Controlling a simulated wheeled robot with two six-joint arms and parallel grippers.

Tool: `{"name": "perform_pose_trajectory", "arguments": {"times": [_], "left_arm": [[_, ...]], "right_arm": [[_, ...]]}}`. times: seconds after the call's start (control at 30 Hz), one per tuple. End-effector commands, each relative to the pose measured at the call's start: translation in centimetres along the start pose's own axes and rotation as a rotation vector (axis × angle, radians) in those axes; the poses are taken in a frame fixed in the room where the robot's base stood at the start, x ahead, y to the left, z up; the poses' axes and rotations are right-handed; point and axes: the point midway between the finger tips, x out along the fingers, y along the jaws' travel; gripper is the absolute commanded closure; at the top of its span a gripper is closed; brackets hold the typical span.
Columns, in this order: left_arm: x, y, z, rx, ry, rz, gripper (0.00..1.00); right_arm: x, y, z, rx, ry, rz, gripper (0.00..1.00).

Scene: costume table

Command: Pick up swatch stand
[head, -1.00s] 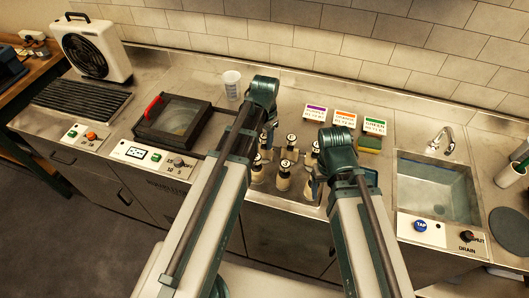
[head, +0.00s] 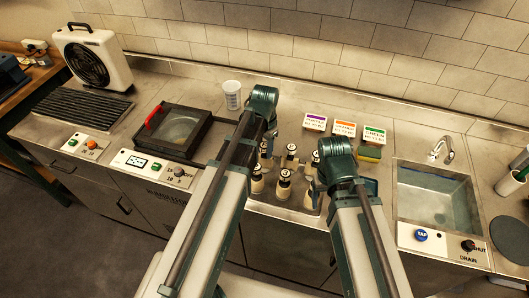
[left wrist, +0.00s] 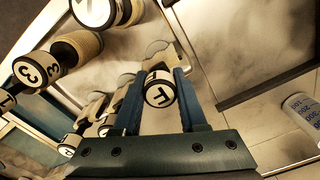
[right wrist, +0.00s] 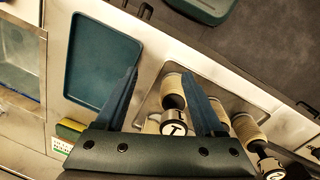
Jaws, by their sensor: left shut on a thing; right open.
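Several pale cylindrical pieces with black-and-white lettered ends stand in a metal tray (head: 290,207); I cannot tell for sure which is the swatch stand. My right gripper (right wrist: 172,88) is open at the tray's right side.
A white cup (head: 232,95) and a glass-lidded box (head: 172,130) stand left of the tray. Colour-striped cards (head: 344,129) and a sponge (head: 369,153) stand behind the right arm. A sink (head: 435,195) is at right. A teal tray (right wrist: 100,60) lies near my right gripper.

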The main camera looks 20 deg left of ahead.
Motion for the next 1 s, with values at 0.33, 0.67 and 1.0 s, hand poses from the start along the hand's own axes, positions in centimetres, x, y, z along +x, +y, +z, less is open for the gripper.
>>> {"name": "perform_pose_trajectory", "arguments": {"times": [0.33, 0.67, 1.0], "left_arm": [[-3.9, 0.0, 0.0, 0.0, 0.0, 0.0, 1.0], [-8.9, -0.1, 0.0, 0.0, 0.0, 0.0, 1.0], [-10.0, -0.1, 0.0, 0.0, 0.0, 0.0, 1.0]], "right_arm": [[-3.9, 0.4, 0.2, 0.0, 0.0, 0.0, 0.3], [-8.9, 0.8, 0.5, 0.012, 0.0, -0.003, 0.3], [-10.0, 0.9, 0.6, 0.015, 0.0, -0.003, 0.3]]}}
